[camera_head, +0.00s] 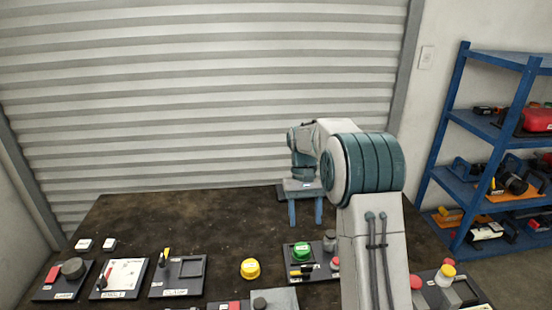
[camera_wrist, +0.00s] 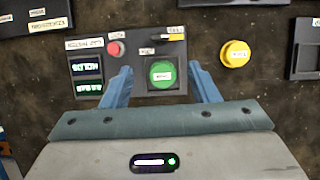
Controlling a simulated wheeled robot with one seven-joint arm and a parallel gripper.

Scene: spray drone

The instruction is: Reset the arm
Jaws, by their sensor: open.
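My gripper (camera_head: 305,211) is at the end of my arm in the head view, above the far right part of the dark table (camera_head: 150,220). Its two blue fingers point down, apart, with nothing between them. In the wrist view my gripper (camera_wrist: 158,85) is open, and a green round button (camera_wrist: 161,73) on a dark panel (camera_wrist: 150,47) shows beyond the gap between the fingers. The fingers look clear of the panel. The same green button (camera_head: 302,252) shows in the head view, nearer than the gripper.
A yellow round button (camera_head: 250,269) stands left of the green one. Several dark panels with switches, such as the one with a white plate (camera_head: 122,274), line the table's front. A blue shelf (camera_head: 480,130) stands at the right. The table's back left is clear.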

